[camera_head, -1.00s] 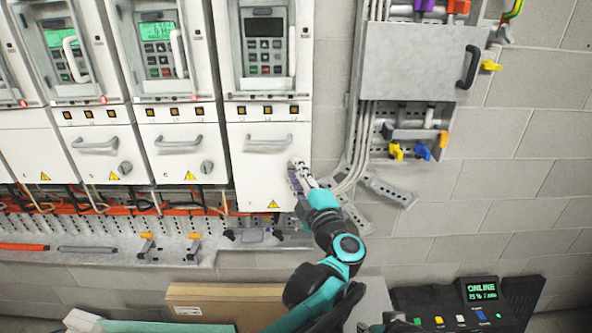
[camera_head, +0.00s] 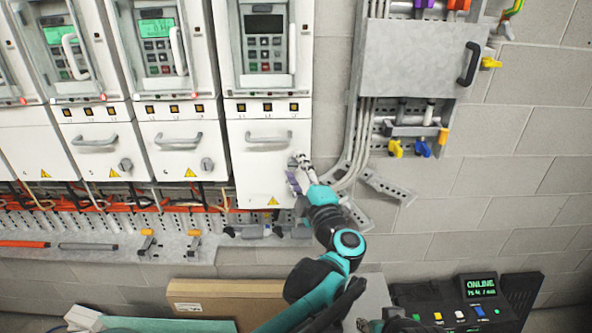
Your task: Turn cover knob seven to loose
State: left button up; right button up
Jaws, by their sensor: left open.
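Cover seven (camera_head: 254,180) is the white lower panel of the rightmost drive, marked with a 7 and a yellow warning triangle. It has a grey bar handle (camera_head: 269,139). Its knob (camera_head: 292,161) is at the right side of the cover, mostly hidden by my gripper. My left gripper (camera_head: 297,170) is open, with its fingers at the knob. I cannot tell whether they touch it.
Two neighbouring covers to the left have grey knobs (camera_head: 125,165) and (camera_head: 206,164). A grey metal box (camera_head: 415,60) and cable conduits are on the wall to the right. A cardboard box (camera_head: 225,290) and a console (camera_head: 470,305) with an ONLINE display stand below.

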pick_arm(q)
jog(key=r+v, duration=0.1)
jog(key=v, duration=0.6)
jog(key=shift+s+f, duration=0.25)
jog(key=shift+f, duration=0.25)
jog(key=shift+d, duration=0.1)
notch_tip(320, 180, up, 5)
jog(key=a+m+t+h+b, duration=0.2)
jog(key=m+t+h, duration=0.1)
jog(key=m+h, duration=0.45)
jog(key=s+a+f+m+g+b, duration=0.1)
jog(key=s+a+f+m+g, duration=0.2)
jog(key=s+a+f, duration=0.3)
jog(key=s+a+f+m+g+b, duration=0.2)
jog(key=s+a+f+m+g, duration=0.2)
jog(key=f, duration=1.2)
jog(key=s+a+f+m+g+b, duration=0.2)
jog(key=s+a+f+m+g, duration=0.2)
jog(key=s+a+f+g, duration=0.3)
jog(key=s+a+f, duration=0.2)
jog(key=s+f, duration=0.1)
jog(key=f, duration=0.1)
jog(key=shift+s+a, duration=0.25)
jog(key=shift+a, duration=0.05)
jog(key=shift+y, duration=0.25)
